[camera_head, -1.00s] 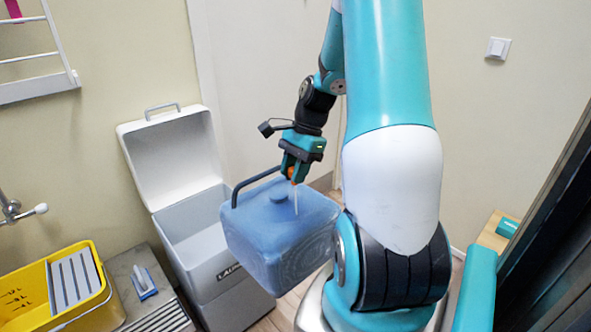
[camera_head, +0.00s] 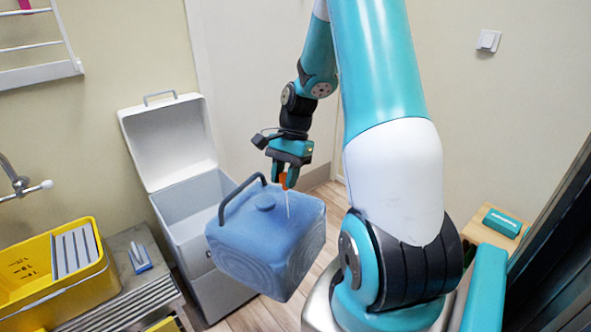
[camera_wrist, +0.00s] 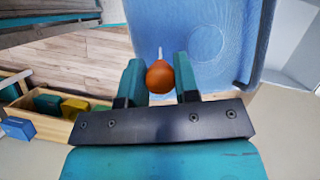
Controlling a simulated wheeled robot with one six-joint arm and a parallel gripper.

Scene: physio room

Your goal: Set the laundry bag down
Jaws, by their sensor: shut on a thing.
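The laundry bag (camera_head: 262,240) looks like a boxy blue container with a dark handle and a round cap on top. A thin white cord runs from it up to an orange ball. My gripper (camera_head: 284,181) is shut on this ball, and the bag hangs tilted below it. In the wrist view my gripper (camera_wrist: 159,78) has the orange ball (camera_wrist: 159,77) between its fingers, with the bag (camera_wrist: 205,40) behind it. The bag hides part of the bin's front. I cannot tell how high its bottom is above the floor.
A white laundry bin (camera_head: 205,215) stands left of the bag with its lid (camera_head: 170,140) open. A yellow bucket (camera_head: 90,285) and a small brush (camera_head: 139,257) rest on a slatted bench at left. A wooden box (camera_wrist: 65,122) with coloured blocks shows in the wrist view.

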